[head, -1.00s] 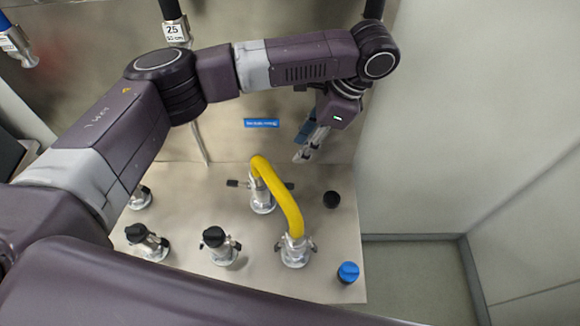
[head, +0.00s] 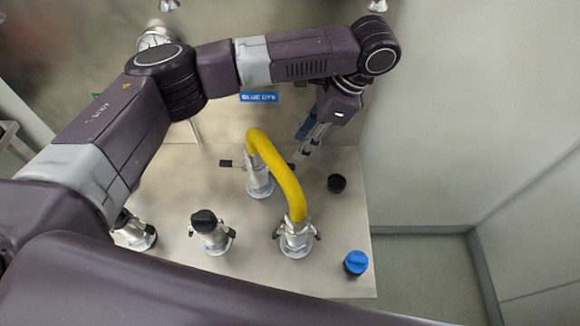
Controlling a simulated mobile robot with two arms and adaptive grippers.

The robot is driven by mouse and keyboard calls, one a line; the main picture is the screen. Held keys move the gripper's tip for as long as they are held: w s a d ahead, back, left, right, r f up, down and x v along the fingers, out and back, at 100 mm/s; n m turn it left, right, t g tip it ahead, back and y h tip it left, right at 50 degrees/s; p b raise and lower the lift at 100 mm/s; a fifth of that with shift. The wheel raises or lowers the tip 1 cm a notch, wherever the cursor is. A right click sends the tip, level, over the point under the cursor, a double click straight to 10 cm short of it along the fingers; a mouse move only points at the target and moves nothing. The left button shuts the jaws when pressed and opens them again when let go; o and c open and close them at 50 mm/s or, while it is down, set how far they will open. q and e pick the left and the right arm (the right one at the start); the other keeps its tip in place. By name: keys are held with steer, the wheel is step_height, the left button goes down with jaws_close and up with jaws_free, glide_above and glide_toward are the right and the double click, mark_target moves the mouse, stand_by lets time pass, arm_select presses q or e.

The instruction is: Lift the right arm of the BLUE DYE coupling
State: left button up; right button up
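The BLUE DYE label (head: 259,97) is on the back panel. Below it stands a metal coupling (head: 260,184) with the yellow hose (head: 275,165) on its top. Its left arm sticks out sideways as a dark lever (head: 227,163). Its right arm (head: 291,166) also points outward, partly behind the hose. My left gripper (head: 307,146) reaches down from the upper right, its fingertips close to the end of that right arm. I cannot tell whether they touch, or how far the fingers are apart. My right gripper is not in view.
The hose's other end sits on a front coupling (head: 296,238). Black-capped couplings (head: 211,232) (head: 135,230) stand to the left. A black cap (head: 336,183) and a blue cap (head: 355,263) are on the right of the plate. A pale wall (head: 470,110) bounds the right side.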

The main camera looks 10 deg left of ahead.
mark_target(290, 166)
arm_select(q)
steer(key=shift+p+x, duration=0.45)
steer(key=shift+x, duration=3.65)
steer(key=shift+c, duration=0.3)
jaws_close()
